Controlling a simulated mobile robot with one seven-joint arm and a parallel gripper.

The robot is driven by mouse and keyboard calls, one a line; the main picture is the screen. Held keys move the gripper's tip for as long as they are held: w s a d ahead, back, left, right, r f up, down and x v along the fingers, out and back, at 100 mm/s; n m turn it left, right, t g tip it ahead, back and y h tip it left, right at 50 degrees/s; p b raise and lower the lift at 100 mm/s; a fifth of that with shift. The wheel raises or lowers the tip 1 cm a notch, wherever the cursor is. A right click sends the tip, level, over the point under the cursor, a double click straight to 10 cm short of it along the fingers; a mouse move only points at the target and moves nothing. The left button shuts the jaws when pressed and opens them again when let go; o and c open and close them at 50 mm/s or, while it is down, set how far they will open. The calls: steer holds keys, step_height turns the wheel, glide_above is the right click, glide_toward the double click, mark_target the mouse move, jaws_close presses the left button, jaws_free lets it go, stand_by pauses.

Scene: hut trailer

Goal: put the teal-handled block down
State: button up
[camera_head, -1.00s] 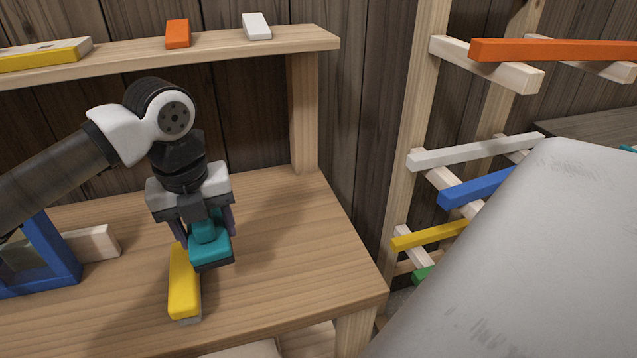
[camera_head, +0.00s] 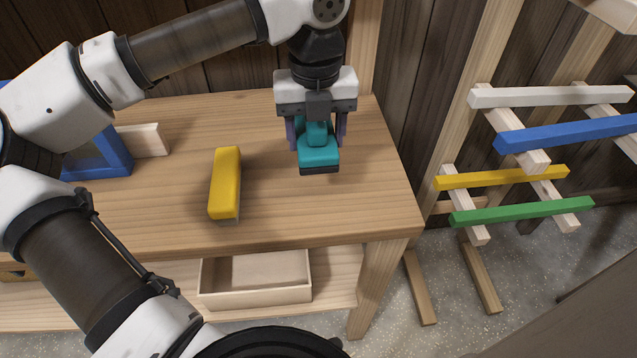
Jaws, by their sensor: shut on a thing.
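The teal-handled block (camera_head: 319,158) has a teal body with a knob-like handle and a dark underside. My gripper (camera_head: 316,135) points down and is shut on its handle, with a finger on each side. The block is over the right part of the wooden workbench (camera_head: 270,215). I cannot tell whether its dark underside touches the bench top or hangs just above it.
A yellow block (camera_head: 225,182) lies left of the teal-handled block, with bare bench between them. A blue frame (camera_head: 115,152) and a pale wood piece (camera_head: 153,139) are farther left. A shallow wooden box (camera_head: 256,296) sits on the lower shelf. A rack with coloured bars (camera_head: 520,210) stands to the right.

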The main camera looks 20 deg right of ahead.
step_height(320, 180, down, 9)
steer(key=shift+f+p, duration=0.2)
steer(key=shift+p, duration=0.3)
steer(key=o, duration=0.9)
steer(key=shift+p, duration=0.45)
steer(key=shift+r+b, duration=0.35)
steer(key=shift+b, duration=0.05)
step_height(320, 180, up, 13)
steer(key=shift+s+f+b, duration=0.1)
steer(key=shift+b, duration=1)
